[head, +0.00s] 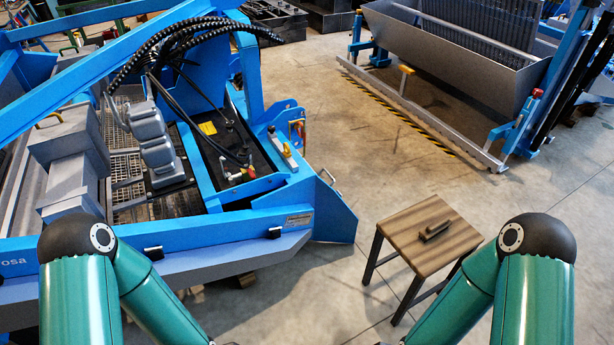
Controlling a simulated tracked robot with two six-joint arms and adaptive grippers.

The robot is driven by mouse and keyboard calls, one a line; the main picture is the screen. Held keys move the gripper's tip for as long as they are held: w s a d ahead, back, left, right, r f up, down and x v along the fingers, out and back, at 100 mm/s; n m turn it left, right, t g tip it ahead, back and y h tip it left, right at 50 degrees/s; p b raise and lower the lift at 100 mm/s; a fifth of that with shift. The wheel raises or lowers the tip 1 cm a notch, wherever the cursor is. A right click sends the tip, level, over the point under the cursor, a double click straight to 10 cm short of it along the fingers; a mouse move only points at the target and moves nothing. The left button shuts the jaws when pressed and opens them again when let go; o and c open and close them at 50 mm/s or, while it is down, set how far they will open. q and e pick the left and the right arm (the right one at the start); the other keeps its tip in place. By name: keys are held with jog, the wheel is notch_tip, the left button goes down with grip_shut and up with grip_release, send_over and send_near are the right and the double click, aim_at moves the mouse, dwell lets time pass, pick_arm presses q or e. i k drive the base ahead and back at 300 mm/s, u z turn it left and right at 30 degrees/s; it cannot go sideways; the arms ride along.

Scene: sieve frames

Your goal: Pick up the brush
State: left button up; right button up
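A small dark brown object, which looks like the brush (435,231), lies on the wooden top of a stool (405,222) right of centre in the head view. It has a blocky body with a raised part at one end; its bristles cannot be made out. No gripper touches it. My two green arms come in from the lower left and lower right and bend downward out of the picture. Both grippers are below the bottom edge, so neither can be seen. The right arm's elbow is to the right of the stool.
A large blue machine (335,222) with black hoses and metal grating fills the left side. A grey bin in a blue frame (460,55) stands at the back right, behind a yellow-black floor stripe (400,115). Concrete floor (350,150) is clear around the stool.

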aim_at(432, 230)
jog(key=u, duration=0.15)
jog(key=i, duration=0.95)
jog(key=z, duration=1.35)
jog(key=i, duration=0.8)
jog(key=z, duration=1.3)
